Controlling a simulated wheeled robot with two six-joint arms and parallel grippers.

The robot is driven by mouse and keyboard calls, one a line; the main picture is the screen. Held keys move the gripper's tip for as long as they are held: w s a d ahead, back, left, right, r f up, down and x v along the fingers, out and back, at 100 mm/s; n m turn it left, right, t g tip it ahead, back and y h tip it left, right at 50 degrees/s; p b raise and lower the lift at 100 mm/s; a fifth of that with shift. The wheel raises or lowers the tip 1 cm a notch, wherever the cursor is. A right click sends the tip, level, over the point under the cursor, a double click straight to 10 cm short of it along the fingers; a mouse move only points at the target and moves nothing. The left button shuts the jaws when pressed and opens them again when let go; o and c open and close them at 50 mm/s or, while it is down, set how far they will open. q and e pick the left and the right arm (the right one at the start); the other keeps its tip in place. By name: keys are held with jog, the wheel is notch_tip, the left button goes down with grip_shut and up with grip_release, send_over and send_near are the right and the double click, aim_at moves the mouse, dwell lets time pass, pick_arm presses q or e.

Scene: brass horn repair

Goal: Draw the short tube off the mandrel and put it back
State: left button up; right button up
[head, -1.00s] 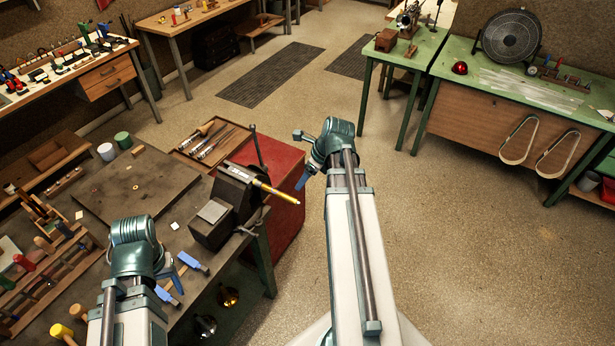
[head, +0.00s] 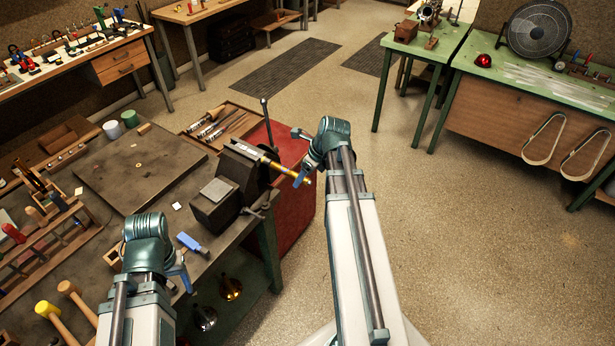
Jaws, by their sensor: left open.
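The vise (head: 222,198) at the bench corner holds a silver mandrel (head: 243,150) that points right past the bench edge. The brass short tube (head: 285,168) is on the mandrel's outer end. My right gripper (head: 301,178) is at the tube's free end, one blue finger showing beside it. The wrist hides the other finger, so I cannot tell whether it touches or grips the tube. My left gripper (head: 184,262) is open and empty above the bench's front edge, left of and nearer than the vise, its blue fingers spread.
A dark board (head: 140,165) and a tool tray (head: 240,112) lie behind the vise on the bench. Mallets (head: 72,300) and a tool rack (head: 35,240) stand at the left. A red cabinet (head: 295,215) is below the tube. The floor to the right is clear.

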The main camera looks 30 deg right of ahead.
jog(key=shift+c, duration=0.2)
grip_shut()
jog(key=shift+s, duration=0.1)
jog(key=s+d, duration=0.3)
jog(key=s, duration=0.5)
jog(key=s+d, duration=0.3)
jog(key=s, duration=0.5)
jog(key=shift+d, duration=0.35)
dwell(1.5)
jog(key=shift+f, duration=0.1)
